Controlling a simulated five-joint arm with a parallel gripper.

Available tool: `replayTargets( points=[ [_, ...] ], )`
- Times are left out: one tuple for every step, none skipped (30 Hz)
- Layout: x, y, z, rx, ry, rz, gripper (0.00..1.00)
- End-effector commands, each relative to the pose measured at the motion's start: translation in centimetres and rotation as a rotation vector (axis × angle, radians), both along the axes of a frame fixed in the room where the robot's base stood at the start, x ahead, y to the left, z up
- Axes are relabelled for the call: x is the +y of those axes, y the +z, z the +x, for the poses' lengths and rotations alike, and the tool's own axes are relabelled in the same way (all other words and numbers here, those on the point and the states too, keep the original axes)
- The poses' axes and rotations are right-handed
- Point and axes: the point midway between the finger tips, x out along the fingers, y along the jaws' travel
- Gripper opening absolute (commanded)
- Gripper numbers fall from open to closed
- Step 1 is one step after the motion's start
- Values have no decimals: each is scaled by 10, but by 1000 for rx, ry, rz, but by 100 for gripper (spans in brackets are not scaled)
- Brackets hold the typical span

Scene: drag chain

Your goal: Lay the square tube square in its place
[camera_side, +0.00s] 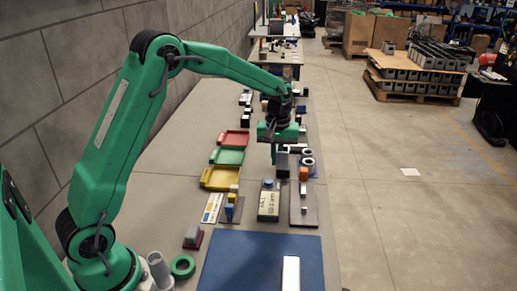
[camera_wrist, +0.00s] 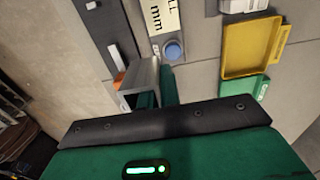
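The square tube (camera_wrist: 140,74) is a short grey hollow piece, its open end facing the wrist camera. One green finger shows at its opening and the other along the outside of its right wall. My gripper (camera_wrist: 160,92) has its fingers close together, with that wall seeming to lie between them. In the side view my gripper (camera_side: 275,158) points down at the middle of the bench, with a dark boxy piece (camera_side: 282,163) that looks like the tube beside the finger. The tube's far end and its contact with anything below are hidden.
A dark board (camera_side: 304,212) with an orange block (camera_side: 304,174) and small metal pieces lies right of a labelled box with a blue button (camera_side: 268,184). Red, green and yellow trays (camera_side: 221,178) stand left. A pale bar (camera_side: 291,273) lies on the blue mat (camera_side: 240,265) in front.

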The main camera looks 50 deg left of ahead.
Motion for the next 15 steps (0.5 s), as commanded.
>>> replayTargets(
  points=[
    [-13, 0, 0, -1, -5, 0, 0],
    [-20, -1, -1, -1, -6, 0, 0],
    [-29, -2, -2, 0, -6, 0, 0],
    [-37, -2, -2, -1, -7, -1, 0],
    [-44, -3, -3, -1, -6, -1, 0],
    [-55, -4, -5, 0, -7, 0, 0],
    [-62, -4, -6, 0, -6, 0, 0],
    [-69, -5, -7, 0, -6, 0, 0],
    [-78, -6, -9, -1, -6, -1, 0],
    [-85, -6, -10, -1, -5, -1, 0],
    [-90, -7, -11, -1, -4, -1, 0],
    [-97, -8, -13, -1, -4, -1, 0],
    [-102, -8, -14, -1, -3, -1, 0],
    [-105, -8, -15, 0, -3, 0, 0],
    [-110, -9, -16, 0, -3, 0, 0]
  ],
)
